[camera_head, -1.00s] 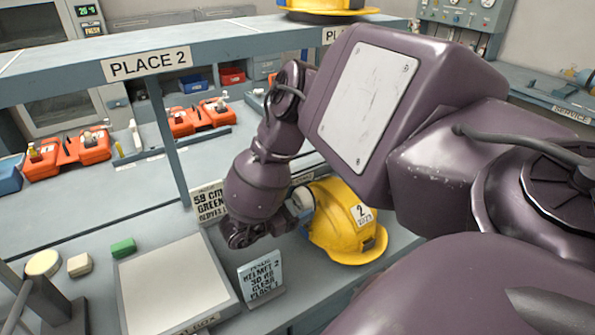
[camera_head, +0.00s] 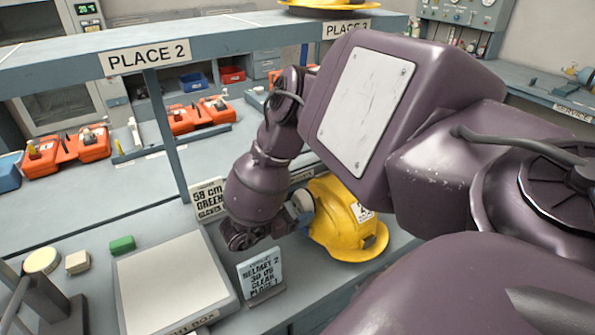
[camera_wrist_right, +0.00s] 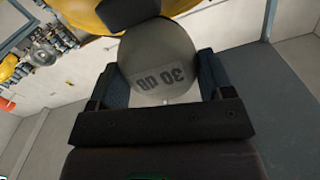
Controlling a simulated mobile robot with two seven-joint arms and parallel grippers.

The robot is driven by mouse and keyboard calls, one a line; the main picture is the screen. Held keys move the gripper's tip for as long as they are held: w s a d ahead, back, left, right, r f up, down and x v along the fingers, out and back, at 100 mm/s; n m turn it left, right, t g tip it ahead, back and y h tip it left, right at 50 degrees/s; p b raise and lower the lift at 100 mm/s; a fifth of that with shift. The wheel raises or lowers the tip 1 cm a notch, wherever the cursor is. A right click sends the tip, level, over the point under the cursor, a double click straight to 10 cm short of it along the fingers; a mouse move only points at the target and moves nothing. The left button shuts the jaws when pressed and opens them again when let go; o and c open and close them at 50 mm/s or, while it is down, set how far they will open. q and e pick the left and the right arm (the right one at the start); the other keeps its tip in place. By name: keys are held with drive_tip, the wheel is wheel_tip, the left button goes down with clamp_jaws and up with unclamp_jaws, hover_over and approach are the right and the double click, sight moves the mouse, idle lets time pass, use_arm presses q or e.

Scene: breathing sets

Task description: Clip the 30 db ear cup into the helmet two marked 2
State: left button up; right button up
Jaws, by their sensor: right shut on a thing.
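The yellow helmet (camera_head: 345,228) marked 2 stands on the bench at the centre of the head view. My right gripper (camera_wrist_right: 165,88) is shut on the grey ear cup (camera_wrist_right: 158,55) labelled 30 db, with one dark finger on each side of it. In the right wrist view the cup is close to the helmet's yellow rim (camera_wrist_right: 95,12), and a dark piece overlaps the cup's top. In the head view the cup (camera_head: 303,202) shows as a pale round edge at the helmet's left side. Whether it is clipped in cannot be told. My left gripper is not in view.
A 58 CM GREEN sign (camera_head: 208,198) stands behind my wrist. The PLACE 2 shelf (camera_head: 230,50) runs above the bench.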

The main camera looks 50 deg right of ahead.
drive_tip(key=shift+f+b, duration=0.35)
drive_tip(key=shift+f, duration=0.35)
drive_tip(key=o, duration=1)
drive_tip(key=b+v, duration=0.1)
drive_tip(key=v, duration=1)
drive_tip(key=shift+b, duration=0.3)
drive_tip(key=shift+d, duration=0.1)
